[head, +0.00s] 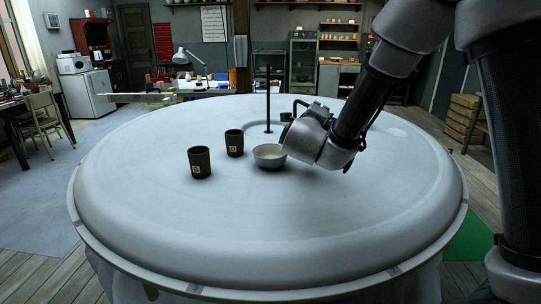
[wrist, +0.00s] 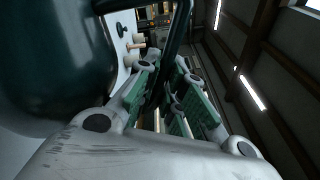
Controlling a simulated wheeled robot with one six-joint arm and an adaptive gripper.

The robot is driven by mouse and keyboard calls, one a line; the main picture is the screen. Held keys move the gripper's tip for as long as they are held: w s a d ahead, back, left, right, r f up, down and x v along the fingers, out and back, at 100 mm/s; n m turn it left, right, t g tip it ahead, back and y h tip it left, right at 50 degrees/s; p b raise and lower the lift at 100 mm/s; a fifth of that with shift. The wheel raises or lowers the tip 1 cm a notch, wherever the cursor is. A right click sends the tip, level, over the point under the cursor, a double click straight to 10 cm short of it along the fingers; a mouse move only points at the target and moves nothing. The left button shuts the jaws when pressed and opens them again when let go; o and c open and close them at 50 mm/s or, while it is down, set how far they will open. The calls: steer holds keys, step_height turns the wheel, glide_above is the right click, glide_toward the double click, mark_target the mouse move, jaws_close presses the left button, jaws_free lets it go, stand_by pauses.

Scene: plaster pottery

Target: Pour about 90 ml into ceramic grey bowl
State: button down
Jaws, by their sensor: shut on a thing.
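The grey bowl (head: 270,161) stands upright on the round white table, just left of my gripper (head: 303,112) in the head view. I cannot see inside it well enough to tell its contents. In the wrist view my gripper (wrist: 168,88) is shut on the dark handle of a glossy dark green vessel (wrist: 50,55), which fills the upper left. In the head view the vessel is mostly hidden behind my gripper, near the bowl's far right side. Its tilt, its spout and any stream of liquid cannot be made out.
Two dark cups with pale square marks stand left of the bowl, one nearer (head: 199,163) and one farther (head: 234,143). A thin dark post (head: 268,100) rises behind the bowl. The front and left of the white table (head: 270,235) are clear.

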mark_target(304, 104)
steer(key=shift+w+a+r+n, duration=0.1)
steer(key=shift+a+n, duration=0.25)
steer(key=shift+n, duration=0.05)
steer(key=shift+a, duration=0.1)
steer(key=shift+w+a+r+n+p, duration=0.2)
steer(key=shift+a+r+n, duration=0.15)
steer(key=shift+a, duration=0.3)
steer(key=shift+w+a+r+n+p, duration=0.25)
steer(key=shift+a+n, duration=0.1)
steer(key=shift+a, duration=0.25)
steer(key=shift+a+r, duration=0.15)
steer(key=shift+a, duration=0.15)
steer(key=shift+a+r+n, duration=0.1)
steer(key=shift+r+n, duration=0.05)
steer(key=shift+n, duration=0.25)
steer(key=shift+w+a+r+n+p, duration=0.2)
steer(key=shift+a+r+n+p, duration=0.3)
steer(key=shift+a+n, duration=0.3)
stand_by(0.8)
